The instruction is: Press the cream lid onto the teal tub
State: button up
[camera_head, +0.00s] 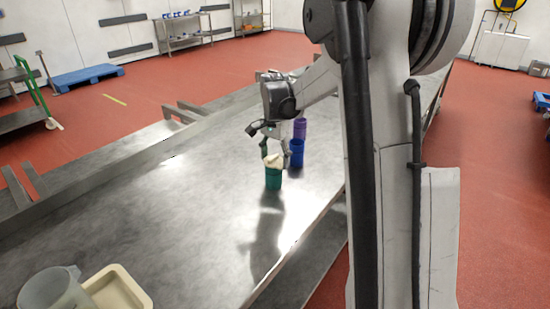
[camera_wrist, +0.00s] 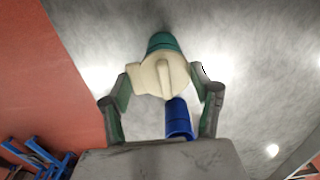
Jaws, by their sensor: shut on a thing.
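The teal tub (camera_head: 273,180) stands upright on the metal table, and its far part shows behind the lid in the wrist view (camera_wrist: 162,42). The cream lid (camera_head: 274,161) is at the top of the tub. In the wrist view the lid (camera_wrist: 152,80) is round with a raised bar across it and covers most of the tub. My gripper (camera_wrist: 162,82) is shut on the lid, with one finger on each side. It also shows just above the tub in the head view (camera_head: 276,155). I cannot tell whether the lid is seated on the rim.
A blue cup (camera_head: 296,153) stands close behind the tub, also in the wrist view (camera_wrist: 179,118). A purple cup (camera_head: 300,128) stands farther back. A cream tray (camera_head: 118,290) and a grey jug (camera_head: 55,290) are at the near left. The table's middle is clear.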

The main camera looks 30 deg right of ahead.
jog(key=o, duration=1.4)
jog(key=shift+r+p, duration=1.7)
jog(key=shift+r, duration=1.8)
